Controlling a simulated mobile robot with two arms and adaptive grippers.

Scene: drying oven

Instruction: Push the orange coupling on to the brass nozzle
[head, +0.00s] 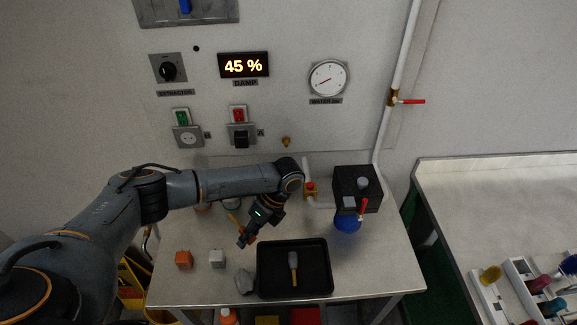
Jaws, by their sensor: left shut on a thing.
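The brass nozzle (286,141) juts from the wall panel above the back of the table. My left gripper (246,238) is over the table, below and to the left of the nozzle and well apart from it, pointing down. It is shut on a small orange piece (252,241), which looks like the orange coupling; the fingers hide most of it. An orange strip (233,218), perhaps its hose, runs up and left behind the gripper. My right gripper is not in view.
A black tray (265,291) with a brush-like tool lies in front. An orange block (184,259), a grey block (217,258) and a grey cloth (244,281) lie left of it.

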